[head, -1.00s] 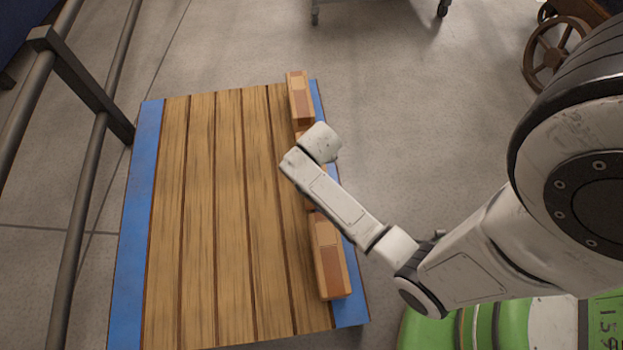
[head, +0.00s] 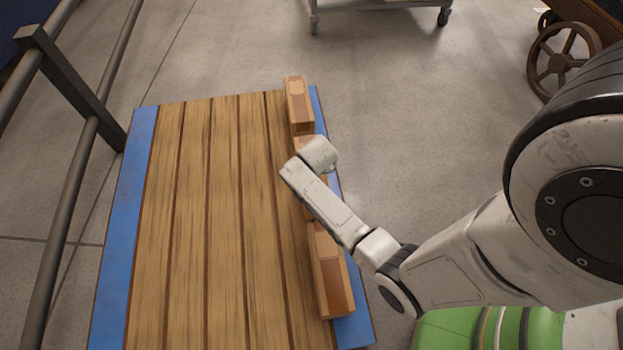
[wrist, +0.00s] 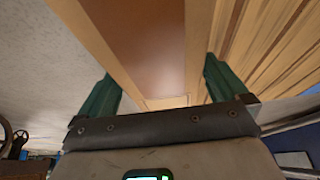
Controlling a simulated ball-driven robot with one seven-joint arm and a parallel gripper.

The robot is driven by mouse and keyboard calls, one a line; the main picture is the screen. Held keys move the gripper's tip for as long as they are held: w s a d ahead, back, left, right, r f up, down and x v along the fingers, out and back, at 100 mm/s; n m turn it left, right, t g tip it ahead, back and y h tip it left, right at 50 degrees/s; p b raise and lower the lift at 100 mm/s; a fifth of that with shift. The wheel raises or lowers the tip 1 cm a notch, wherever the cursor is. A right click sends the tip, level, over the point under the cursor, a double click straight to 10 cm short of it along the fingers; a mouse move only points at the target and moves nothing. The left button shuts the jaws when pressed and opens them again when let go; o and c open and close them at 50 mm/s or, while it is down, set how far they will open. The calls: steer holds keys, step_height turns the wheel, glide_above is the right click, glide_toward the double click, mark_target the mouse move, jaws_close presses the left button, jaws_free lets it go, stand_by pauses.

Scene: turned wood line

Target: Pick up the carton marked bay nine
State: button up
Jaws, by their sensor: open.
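Light-brown cartons with darker brown panels stand in a row along the right side of the slatted wooden platform (head: 225,220). One is at the far end (head: 299,108), one at the near end (head: 331,280), and between them one (head: 303,143) is partly hidden by my arm. No bay marking is readable on any. My gripper (wrist: 160,88) shows in the wrist view with two green fingers spread wide and nothing held. A carton (wrist: 140,45) fills the view ahead, between the finger lines; contact cannot be told. In the head view my gripper's fingers are hidden.
Blue strips (head: 123,230) edge the platform. Dark metal rails (head: 75,170) stand at the left. A wheeled cart (head: 380,5) is at the back, a spoked wheel (head: 560,60) at the back right. Grey floor right of the platform is clear.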

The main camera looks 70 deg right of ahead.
steer(key=b+x, duration=0.1)
steer(key=x, duration=0.2)
steer(key=shift+w+d+f+b, duration=0.1)
steer(key=shift+f+b, duration=0.1)
steer(key=shift+b, duration=0.2)
steer(key=c, duration=1)
steer(key=shift+r, duration=0.1)
